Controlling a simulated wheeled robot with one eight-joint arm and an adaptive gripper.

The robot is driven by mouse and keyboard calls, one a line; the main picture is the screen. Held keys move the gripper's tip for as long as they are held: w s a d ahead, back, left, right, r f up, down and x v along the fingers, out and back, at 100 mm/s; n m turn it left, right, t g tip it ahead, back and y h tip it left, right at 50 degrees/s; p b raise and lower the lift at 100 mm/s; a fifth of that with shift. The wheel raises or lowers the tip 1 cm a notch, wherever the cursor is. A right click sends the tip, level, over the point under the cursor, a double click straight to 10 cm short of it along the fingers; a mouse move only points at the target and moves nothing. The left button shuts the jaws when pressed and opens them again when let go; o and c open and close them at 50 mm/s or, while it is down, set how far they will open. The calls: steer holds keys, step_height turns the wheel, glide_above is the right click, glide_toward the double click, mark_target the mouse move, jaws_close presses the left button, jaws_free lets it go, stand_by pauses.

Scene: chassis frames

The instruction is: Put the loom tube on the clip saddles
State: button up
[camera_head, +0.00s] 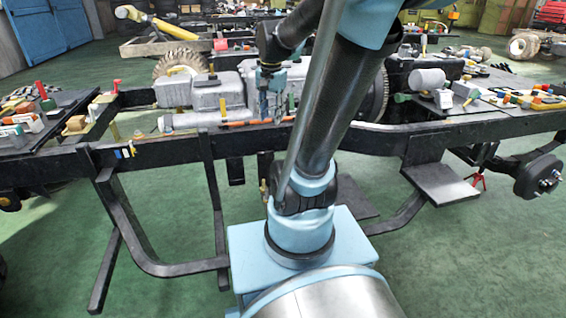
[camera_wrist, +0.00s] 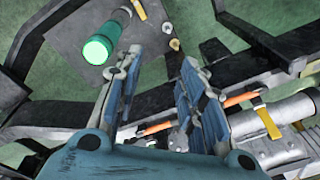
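A thin orange tube (camera_head: 245,123), which I take for the loom tube, lies lengthwise beside the grey gearbox in the chassis. My gripper (camera_head: 272,112) points down over it and covers part of it. In the wrist view, my gripper (camera_wrist: 160,65) has its two fingers well apart, with nothing held between them. The orange tube (camera_wrist: 240,99) shows on both sides of one finger, behind it; I cannot tell whether they touch. A yellow clip-like piece (camera_wrist: 267,122) stands by the gearbox, also seen in the head view (camera_head: 223,108). I cannot identify the clip saddles for certain.
The black chassis rail (camera_head: 180,153) runs across in front of the gearbox (camera_head: 218,95). Cluttered side trays hold small parts at left (camera_head: 60,128) and right (camera_head: 480,108).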

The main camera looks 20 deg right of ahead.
steer(key=s+f+n+t, duration=0.1)
steer(key=s+f+n, duration=0.7)
steer(key=s, duration=0.6)
step_height(320, 180, down, 2)
steer(key=shift+s+d+f, duration=0.15)
steer(key=shift+d+f, duration=0.1)
steer(key=shift+d, duration=0.05)
